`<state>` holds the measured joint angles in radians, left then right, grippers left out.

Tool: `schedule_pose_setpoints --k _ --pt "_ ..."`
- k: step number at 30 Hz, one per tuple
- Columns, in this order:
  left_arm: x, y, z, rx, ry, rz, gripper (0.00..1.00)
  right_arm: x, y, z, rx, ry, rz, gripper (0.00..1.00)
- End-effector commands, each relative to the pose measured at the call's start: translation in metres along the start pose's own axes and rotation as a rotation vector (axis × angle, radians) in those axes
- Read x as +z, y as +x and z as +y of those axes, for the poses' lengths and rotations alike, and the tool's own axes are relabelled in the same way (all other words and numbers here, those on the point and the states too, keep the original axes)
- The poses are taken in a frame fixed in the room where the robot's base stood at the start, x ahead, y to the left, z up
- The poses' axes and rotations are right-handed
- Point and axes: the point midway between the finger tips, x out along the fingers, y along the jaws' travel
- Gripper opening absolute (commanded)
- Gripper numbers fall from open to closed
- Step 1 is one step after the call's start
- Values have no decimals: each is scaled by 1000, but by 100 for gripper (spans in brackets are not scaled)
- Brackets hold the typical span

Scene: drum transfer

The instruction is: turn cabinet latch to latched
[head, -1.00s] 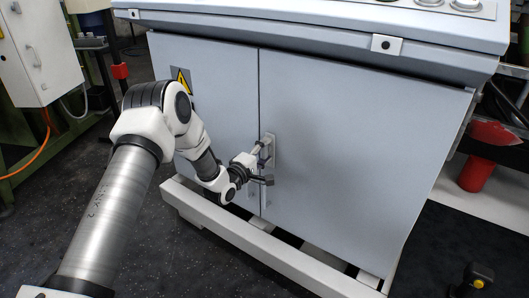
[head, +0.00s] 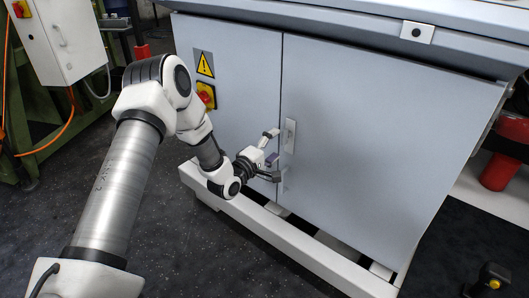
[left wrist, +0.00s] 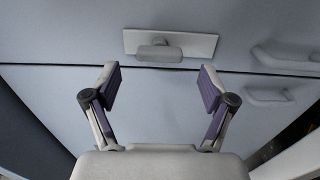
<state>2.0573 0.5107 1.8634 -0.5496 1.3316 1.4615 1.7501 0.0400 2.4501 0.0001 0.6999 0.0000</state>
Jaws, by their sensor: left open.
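The cabinet latch is a pale upright plate (head: 290,137) on the right door, beside the seam between the doors. In the left wrist view its short grey handle (left wrist: 158,52) appears to lie along the plate; I cannot tell whether it is latched. My left gripper (head: 271,157) is open and empty, in front of the seam and just left of and below the plate. In the left wrist view the open fingers (left wrist: 159,80) point at the plate, with a gap between them and the handle. My right gripper is not in view.
Two door pulls (left wrist: 285,55) (left wrist: 268,96) show right of the latch in the left wrist view. A red-and-yellow switch (head: 206,96) and a warning label (head: 204,64) are on the left door. A pale base rail (head: 290,248) runs below the doors.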

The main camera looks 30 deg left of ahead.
Motion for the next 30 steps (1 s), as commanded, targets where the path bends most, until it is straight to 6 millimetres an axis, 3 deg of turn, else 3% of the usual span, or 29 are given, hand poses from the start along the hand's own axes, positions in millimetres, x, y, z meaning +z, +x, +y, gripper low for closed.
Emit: schedule_pose_setpoints --k 3,9,26,28,30 --pt "-1 -32 0 0 -7 3 83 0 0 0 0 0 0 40" --pt "-1 -64 0 2 -3 2 83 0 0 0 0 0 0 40" --pt "0 -68 -1 -1 -1 -1 83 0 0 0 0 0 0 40" --pt "4 -69 -10 -19 2 -8 83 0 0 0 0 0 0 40" --pt "23 -70 -29 -64 21 -51 83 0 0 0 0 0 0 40"
